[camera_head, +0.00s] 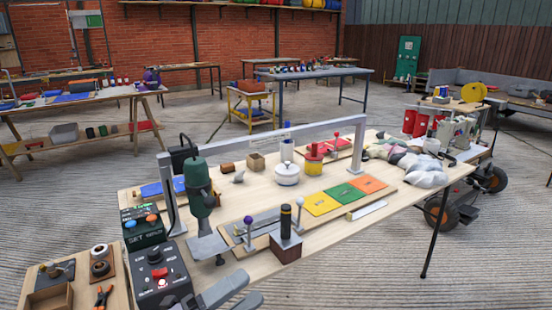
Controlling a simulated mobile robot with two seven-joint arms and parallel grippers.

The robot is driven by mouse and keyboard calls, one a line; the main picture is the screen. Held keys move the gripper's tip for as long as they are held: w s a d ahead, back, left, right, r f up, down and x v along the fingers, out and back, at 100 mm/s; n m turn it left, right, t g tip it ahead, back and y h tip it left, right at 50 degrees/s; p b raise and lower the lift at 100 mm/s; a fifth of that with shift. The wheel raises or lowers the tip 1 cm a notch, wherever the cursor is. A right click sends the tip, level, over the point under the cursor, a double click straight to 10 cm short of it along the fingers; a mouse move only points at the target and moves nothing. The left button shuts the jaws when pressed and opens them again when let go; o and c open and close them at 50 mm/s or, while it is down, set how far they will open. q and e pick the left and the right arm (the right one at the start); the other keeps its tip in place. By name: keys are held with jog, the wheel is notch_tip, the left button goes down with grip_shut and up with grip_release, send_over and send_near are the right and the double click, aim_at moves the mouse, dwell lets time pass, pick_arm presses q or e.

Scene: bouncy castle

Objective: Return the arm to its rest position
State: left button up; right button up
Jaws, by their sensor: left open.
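My left gripper (247,287) shows at the bottom edge, left of centre, as two grey fingers. The fingers are apart and nothing shows between them. It is in front of the workbench (215,273), just right of the black control box (160,274) with a red button. The rest of the left arm is mostly out of the picture. My right gripper does not show.
A green press-like device (199,190), a lever with a purple knob (248,222) and a dark post on a brown block (285,246) stand close beyond the gripper. A grey gantry frame (270,131) spans the bench. Open floor (370,270) lies to the right.

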pick_arm(q)
jog(key=s+a+f+n+t+y+p, duration=0.3)
jog(key=a+f+n+y, duration=0.75)
jog(key=n, duration=0.85)
jog(key=s+a+f+n+g+y, duration=0.4)
jog(key=s+f+n+y, duration=0.2)
jog(key=s+f, duration=0.5)
jog(key=shift+f+n+p, duration=0.3)
jog(key=shift+n+p, duration=0.1)
jog(key=shift+n, duration=0.7)
